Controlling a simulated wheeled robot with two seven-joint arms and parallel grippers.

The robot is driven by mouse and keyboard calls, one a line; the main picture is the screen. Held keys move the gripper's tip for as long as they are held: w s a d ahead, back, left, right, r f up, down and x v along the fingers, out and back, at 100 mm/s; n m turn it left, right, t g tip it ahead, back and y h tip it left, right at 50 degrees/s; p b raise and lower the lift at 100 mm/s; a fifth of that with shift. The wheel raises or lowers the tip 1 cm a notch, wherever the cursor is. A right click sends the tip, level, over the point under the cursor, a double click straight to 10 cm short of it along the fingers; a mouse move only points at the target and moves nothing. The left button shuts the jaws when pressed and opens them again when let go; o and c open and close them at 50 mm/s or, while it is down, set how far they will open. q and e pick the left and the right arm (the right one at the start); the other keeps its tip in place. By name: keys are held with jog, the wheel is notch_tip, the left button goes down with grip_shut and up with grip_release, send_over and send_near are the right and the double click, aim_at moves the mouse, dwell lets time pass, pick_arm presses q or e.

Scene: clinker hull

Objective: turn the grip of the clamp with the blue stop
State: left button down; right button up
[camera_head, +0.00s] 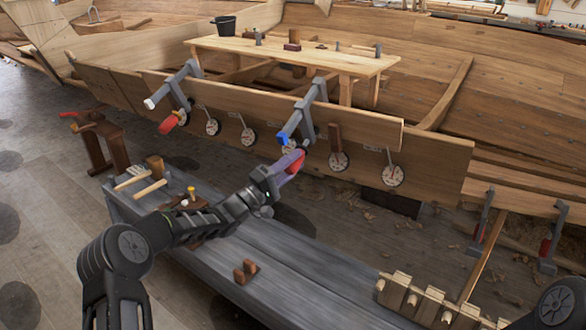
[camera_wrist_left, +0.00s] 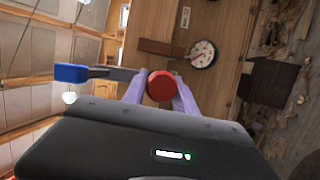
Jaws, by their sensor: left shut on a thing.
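The clamp with the blue stop (camera_head: 303,112) is grey and sits over the top edge of the hull plank. Its blue stop (camera_head: 282,139) points toward me, and it also shows at the left in the left wrist view (camera_wrist_left: 70,73). Its red grip (camera_head: 296,165) is partly covered by my fingers; the left wrist view shows its round red end (camera_wrist_left: 160,86). My left gripper (camera_head: 289,161) is shut on this grip, with one purple finger on each side of it. My right gripper is out of view.
Another clamp (camera_head: 180,85) with a white stop and red grip (camera_head: 169,124) sits farther left on the plank (camera_head: 240,98). Several round dials (camera_head: 338,161) line the plank. A grey bench (camera_head: 215,272) with tools lies below my left arm. A wooden table (camera_head: 300,52) stands behind.

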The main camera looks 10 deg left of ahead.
aim_at(287, 173)
pick_arm(q)
jog(key=n+b, duration=0.1)
jog(key=n, duration=0.1)
jog(key=n+t+b, duration=0.1)
jog(key=n+b, duration=0.1)
jog(key=n+t+b, duration=0.1)
jog(key=n, duration=0.1)
jog(key=shift+f+n+h+b, duration=0.3)
jog(key=shift+h+b, duration=0.1)
jog(key=n+t+b, duration=0.1)
jog(key=n, duration=0.1)
jog(key=shift+n+b, duration=0.35)
jog(key=shift+n, duration=0.05)
jog(key=shift+r+n+t+y+b, duration=0.15)
jog(key=shift+n+t+y+b, duration=0.4)
jog(key=shift+n, duration=0.45)
jog(key=shift+r, duration=0.1)
jog(key=c, duration=1)
grip_release()
jog(key=shift+o, duration=0.2)
jog(key=shift+v, duration=3.9)
